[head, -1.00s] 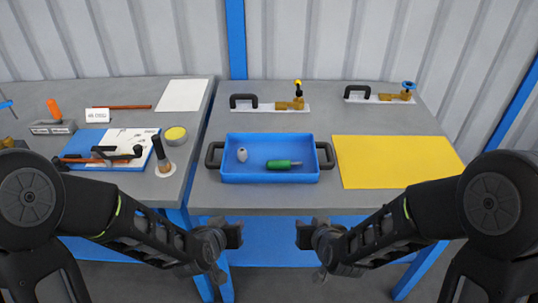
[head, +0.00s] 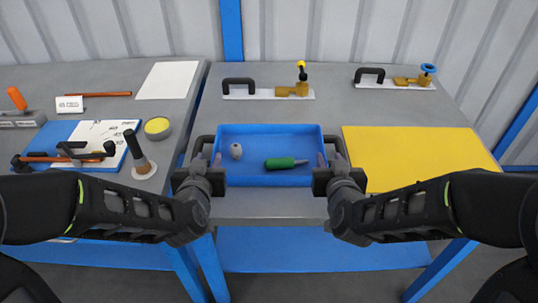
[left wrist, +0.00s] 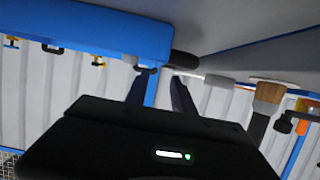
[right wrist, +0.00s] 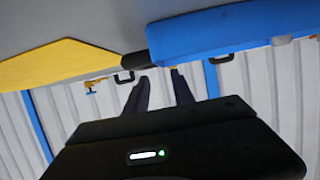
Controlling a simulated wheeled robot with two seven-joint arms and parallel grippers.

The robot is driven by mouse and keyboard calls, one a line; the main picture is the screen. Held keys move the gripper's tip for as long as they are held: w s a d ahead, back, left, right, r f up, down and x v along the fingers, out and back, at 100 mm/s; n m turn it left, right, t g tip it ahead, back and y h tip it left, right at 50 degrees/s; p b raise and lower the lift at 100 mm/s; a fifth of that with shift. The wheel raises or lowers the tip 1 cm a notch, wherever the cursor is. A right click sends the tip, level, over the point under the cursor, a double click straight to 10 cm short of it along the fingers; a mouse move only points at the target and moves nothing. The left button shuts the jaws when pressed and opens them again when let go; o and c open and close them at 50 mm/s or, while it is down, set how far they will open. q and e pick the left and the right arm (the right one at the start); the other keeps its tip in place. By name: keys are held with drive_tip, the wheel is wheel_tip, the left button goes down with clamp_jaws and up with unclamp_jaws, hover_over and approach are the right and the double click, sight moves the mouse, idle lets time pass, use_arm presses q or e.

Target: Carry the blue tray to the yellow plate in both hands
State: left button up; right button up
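The blue tray (head: 262,145) sits level on the grey table in the head view, with a black handle at each end. It holds a small pale egg-like object (head: 236,151) and a green-handled tool (head: 282,163). The yellow plate (head: 415,155) lies flat to the right of the tray. My left gripper (head: 208,159) is open at the near side of the tray's left handle (head: 202,143). My right gripper (head: 330,159) is open at the near side of the right handle (head: 336,143). Both wrist views show spread fingers with a handle just beyond. Contact cannot be told.
Two white strips with black handles and brass valves (head: 292,90) (head: 407,81) lie behind the tray. The left table holds a blue board with tools (head: 36,142), a brush (head: 137,150), a yellow-topped tin (head: 157,127) and a white sheet (head: 168,80).

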sight(214, 149)
use_arm(q)
drive_tip(key=shift+w+f, duration=0.25)
drive_tip(key=shift+f, duration=0.05)
use_arm(e)
drive_tip(key=shift+w+f, duration=0.25)
drive_tip(key=shift+f, duration=0.05)
